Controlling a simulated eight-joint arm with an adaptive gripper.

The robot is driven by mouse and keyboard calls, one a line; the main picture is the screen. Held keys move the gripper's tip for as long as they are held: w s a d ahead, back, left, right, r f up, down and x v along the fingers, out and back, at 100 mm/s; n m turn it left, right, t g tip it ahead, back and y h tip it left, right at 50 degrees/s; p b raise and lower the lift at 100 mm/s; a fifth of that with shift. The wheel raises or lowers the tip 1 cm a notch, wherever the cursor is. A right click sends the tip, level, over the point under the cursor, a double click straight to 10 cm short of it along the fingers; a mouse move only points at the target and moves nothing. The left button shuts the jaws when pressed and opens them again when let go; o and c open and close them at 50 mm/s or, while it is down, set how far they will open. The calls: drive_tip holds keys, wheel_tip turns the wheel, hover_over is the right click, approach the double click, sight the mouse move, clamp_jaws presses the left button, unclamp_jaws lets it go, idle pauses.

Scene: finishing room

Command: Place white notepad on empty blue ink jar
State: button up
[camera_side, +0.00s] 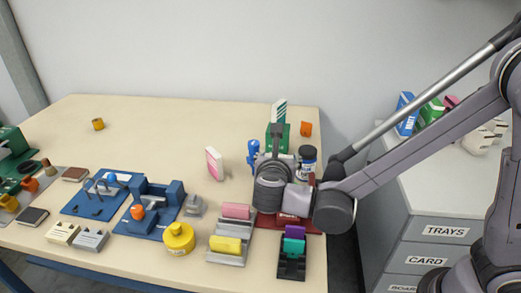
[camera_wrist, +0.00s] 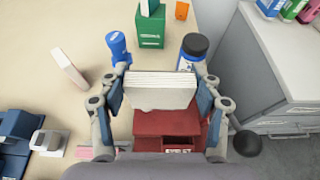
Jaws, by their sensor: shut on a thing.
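A white notepad (camera_wrist: 160,90), a thick block of pale sheets, is upright between the two fingers of my gripper (camera_wrist: 161,95) in the wrist view. My gripper is shut on it, above a red box. The jar also shows in the side view (camera_side: 307,155), right behind my wrist. I cannot tell whether it is empty. In the side view my wrist hides the notepad and fingertips.
The red box (camera_wrist: 165,123) with a drawer lies below my gripper. A blue stamp-like thing (camera_wrist: 118,46) and a green box (camera_wrist: 151,30) stand behind. A pink-and-white block (camera_side: 214,163) stands left. A grey cabinet (camera_side: 440,200) is at right. The table's back left is mostly clear.

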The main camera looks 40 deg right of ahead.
drive_tip(key=s+d+r, duration=0.1)
drive_tip(key=d+r, duration=0.3)
drive_tip(key=d, duration=0.8)
drive_tip(key=s+d+r, duration=0.1)
drive_tip(key=d+r, duration=0.4)
drive_tip(key=d, duration=0.8)
hover_over(308, 150)
wheel_tip(308, 150, down, 7)
drive_tip(key=shift+w, duration=0.1)
drive_tip(key=shift+f, duration=2)
drive_tip(key=shift+f, duration=0.1)
drive_tip(key=o, duration=1.1)
drive_tip(key=shift+o, duration=0.2)
